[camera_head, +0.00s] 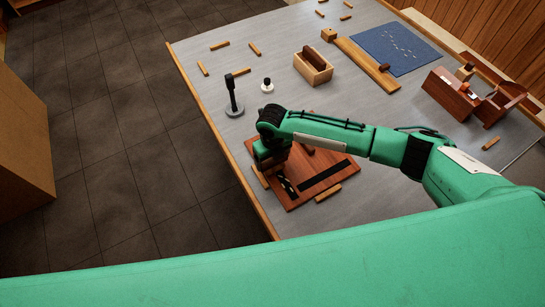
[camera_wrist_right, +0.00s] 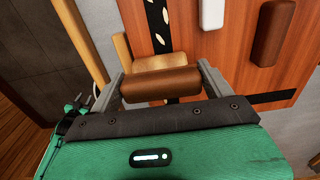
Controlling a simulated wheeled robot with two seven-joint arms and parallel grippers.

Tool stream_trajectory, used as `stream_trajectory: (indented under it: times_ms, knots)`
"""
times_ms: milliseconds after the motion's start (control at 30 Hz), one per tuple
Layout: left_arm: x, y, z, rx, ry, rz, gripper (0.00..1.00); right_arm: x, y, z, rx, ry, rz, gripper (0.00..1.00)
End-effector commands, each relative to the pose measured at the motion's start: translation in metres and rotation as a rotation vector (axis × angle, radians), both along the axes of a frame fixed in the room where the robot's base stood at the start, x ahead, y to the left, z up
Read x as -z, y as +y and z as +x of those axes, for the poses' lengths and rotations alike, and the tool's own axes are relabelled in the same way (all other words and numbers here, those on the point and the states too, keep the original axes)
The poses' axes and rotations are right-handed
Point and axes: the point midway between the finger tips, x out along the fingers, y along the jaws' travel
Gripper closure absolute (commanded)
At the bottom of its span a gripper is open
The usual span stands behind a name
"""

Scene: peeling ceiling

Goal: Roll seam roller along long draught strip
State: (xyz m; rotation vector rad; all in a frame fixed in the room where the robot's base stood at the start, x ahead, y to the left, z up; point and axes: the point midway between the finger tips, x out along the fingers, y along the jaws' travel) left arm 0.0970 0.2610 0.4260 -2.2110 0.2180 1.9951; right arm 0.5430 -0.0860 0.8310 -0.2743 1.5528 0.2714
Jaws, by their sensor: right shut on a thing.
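A reddish-brown board (camera_head: 313,193) lies near the table's left edge. A plain black strip (camera_head: 325,176) crosses it; part of it shows at lower right in the right wrist view (camera_wrist_right: 275,97). A second black strip with white flecks (camera_head: 286,186) shows at top in that view (camera_wrist_right: 157,20) and runs down behind the held piece. My right gripper (camera_head: 268,160) is over the board's left part, shut on a brown rounded handle (camera_wrist_right: 160,83), seemingly the seam roller's. The roller's wheel is hidden, so contact with a strip cannot be told. My left gripper is out of view.
A brown block (camera_wrist_right: 272,30) and a white block (camera_wrist_right: 212,12) are on the board. A black upright tool (camera_head: 234,97), a small white-based knob (camera_head: 267,86), a wooden box (camera_head: 313,68), a blue mat (camera_head: 391,48) and a reddish wooden caddy (camera_head: 452,95) stand farther off.

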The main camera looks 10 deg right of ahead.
Motion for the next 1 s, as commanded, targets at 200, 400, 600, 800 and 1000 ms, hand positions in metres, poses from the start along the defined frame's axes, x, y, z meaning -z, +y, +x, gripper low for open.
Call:
stream_trajectory:
  times_ms: [200, 400, 600, 800, 1000]
  knots:
    - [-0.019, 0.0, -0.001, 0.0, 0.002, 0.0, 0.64, -0.005, -0.007, -0.018, -0.001, 0.002, -0.002, 0.75]
    - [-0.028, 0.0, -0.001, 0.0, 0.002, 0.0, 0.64, -0.002, -0.013, -0.034, -0.001, 0.002, -0.001, 0.75]
    - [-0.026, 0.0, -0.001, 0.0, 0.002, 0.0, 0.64, 0.0, -0.012, -0.034, -0.001, 0.0, 0.0, 0.75]
    - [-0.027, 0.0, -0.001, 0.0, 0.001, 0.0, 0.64, -0.001, -0.012, -0.033, 0.0, 0.0, 0.0, 0.75]
    - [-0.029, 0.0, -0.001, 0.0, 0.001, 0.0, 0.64, -0.001, -0.012, -0.033, 0.0, 0.0, 0.0, 0.75]
